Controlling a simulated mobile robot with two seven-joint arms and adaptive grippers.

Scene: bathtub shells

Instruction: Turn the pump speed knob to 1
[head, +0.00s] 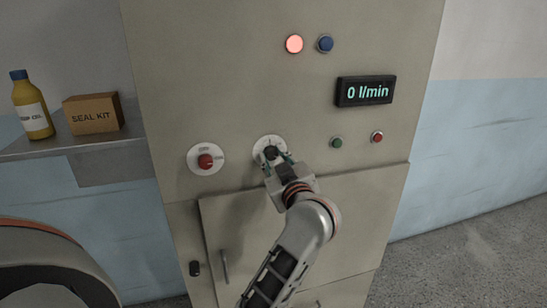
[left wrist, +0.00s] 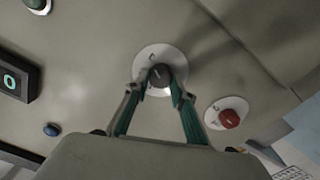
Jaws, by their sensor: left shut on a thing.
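The pump speed knob (left wrist: 160,75) is a dark round knob on a white dial plate, which also shows in the head view (head: 268,143) on the beige cabinet front. My left gripper (head: 271,155) is at the dial, its arm coming up from below. In the left wrist view the two green-lined fingers of this gripper (left wrist: 159,88) are shut on the knob, one on each side. The dial's marks are too small to read. The display (head: 365,91) reads 0 l/min. My right gripper is not in view.
A red knob (head: 205,161) on a white plate sits left of the dial. A green button (head: 336,142) and a red button (head: 377,137) are to its right. A lit red lamp (head: 294,44) and a blue button (head: 325,43) are above. A shelf holds a yellow bottle (head: 33,106) and a SEAL KIT box (head: 93,114).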

